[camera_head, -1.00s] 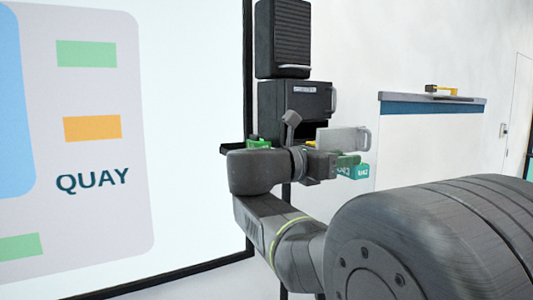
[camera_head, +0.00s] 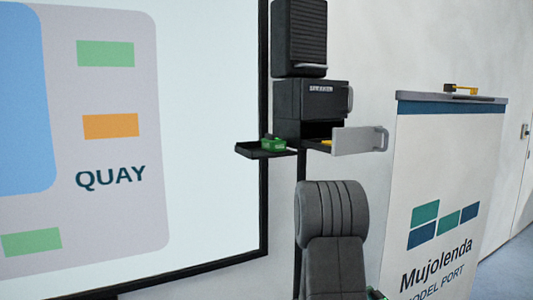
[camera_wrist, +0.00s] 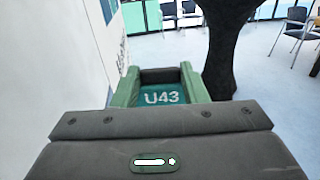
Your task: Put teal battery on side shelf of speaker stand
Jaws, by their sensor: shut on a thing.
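In the wrist view my gripper (camera_wrist: 160,76) is shut on the teal battery (camera_wrist: 162,98), marked U43, with a green finger on each side. In the head view the gripper and battery are mostly out of frame below; my arm rises at bottom centre. The speaker stand (camera_head: 301,170) is a dark pole with a black speaker (camera_head: 299,38) on top and a dark box (camera_head: 303,100) below it. Its small black side shelf (camera_head: 250,151) sticks out left of the pole. A green block (camera_head: 273,144) sits on that shelf, near its right end.
A grey drawer (camera_head: 358,140) stands open from the box, with something yellow (camera_head: 327,142) inside. A large QUAY screen (camera_head: 200,130) is behind the shelf on the left. A white Mujolenda counter (camera_head: 440,190) stands right, with a small yellow item (camera_head: 461,88) on top.

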